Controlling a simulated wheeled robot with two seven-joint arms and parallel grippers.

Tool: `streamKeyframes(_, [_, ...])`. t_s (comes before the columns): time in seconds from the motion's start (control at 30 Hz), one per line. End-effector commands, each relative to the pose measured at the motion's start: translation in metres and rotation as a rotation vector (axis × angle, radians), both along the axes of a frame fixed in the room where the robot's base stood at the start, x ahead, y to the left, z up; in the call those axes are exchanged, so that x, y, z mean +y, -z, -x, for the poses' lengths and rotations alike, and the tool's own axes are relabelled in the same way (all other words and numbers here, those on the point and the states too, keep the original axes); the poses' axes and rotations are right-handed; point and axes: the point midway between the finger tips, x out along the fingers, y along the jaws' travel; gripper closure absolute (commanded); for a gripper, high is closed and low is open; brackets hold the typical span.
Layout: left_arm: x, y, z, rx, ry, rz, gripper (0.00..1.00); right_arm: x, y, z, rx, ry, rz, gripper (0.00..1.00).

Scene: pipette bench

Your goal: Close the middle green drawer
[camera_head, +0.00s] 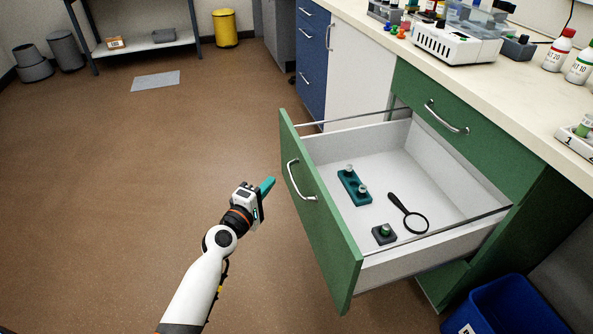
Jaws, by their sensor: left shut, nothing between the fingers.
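The middle green drawer (328,226) stands pulled far out of the bench, its white inside open to view. Its green front has a silver handle (297,181) and faces left. Inside lie a teal block with two small knobs (353,188), a black magnifying glass (408,214) and a small grey block with a green top (384,234). My left gripper (268,187), with teal fingers, is shut and empty. In the picture it is just left of the drawer front and handle, with a small gap between. My right gripper is not in view.
Another closed green drawer (459,128) is above, under the pale bench top (420,66). A blue bin (510,306) stands at the lower right. A blue drawer unit (311,52) is behind.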

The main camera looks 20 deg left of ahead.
Motion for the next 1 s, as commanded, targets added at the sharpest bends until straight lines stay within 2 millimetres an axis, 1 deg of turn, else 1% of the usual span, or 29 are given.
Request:
streamKeyframes(0.03, [-0.002,0.0,-0.012,-0.002,0.0,0.001,1.0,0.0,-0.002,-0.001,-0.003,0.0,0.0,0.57])
streamKeyframes(0.1, [-0.006,0.0,-0.028,-0.003,0.0,0.001,1.0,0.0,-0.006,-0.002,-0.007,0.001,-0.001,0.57])
streamKeyframes(0.3, [-0.014,0.001,-0.068,-0.001,0.001,-0.002,1.0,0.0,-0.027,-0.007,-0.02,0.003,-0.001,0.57])
streamKeyframes(0.33, [-0.018,0.001,-0.071,0.0,0.002,0.0,1.0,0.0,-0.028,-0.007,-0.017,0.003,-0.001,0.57])
streamKeyframes(0.43, [-0.032,0.0,-0.078,0.0,0.001,0.002,1.0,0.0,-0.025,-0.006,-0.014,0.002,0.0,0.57])
streamKeyframes(0.6, [-0.044,0.001,-0.086,0.001,0.001,-0.002,1.0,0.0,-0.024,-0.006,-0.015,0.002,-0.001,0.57])
streamKeyframes(1.0, [-0.046,0.001,-0.088,0.001,0.0,-0.003,1.0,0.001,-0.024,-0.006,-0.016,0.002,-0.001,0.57])
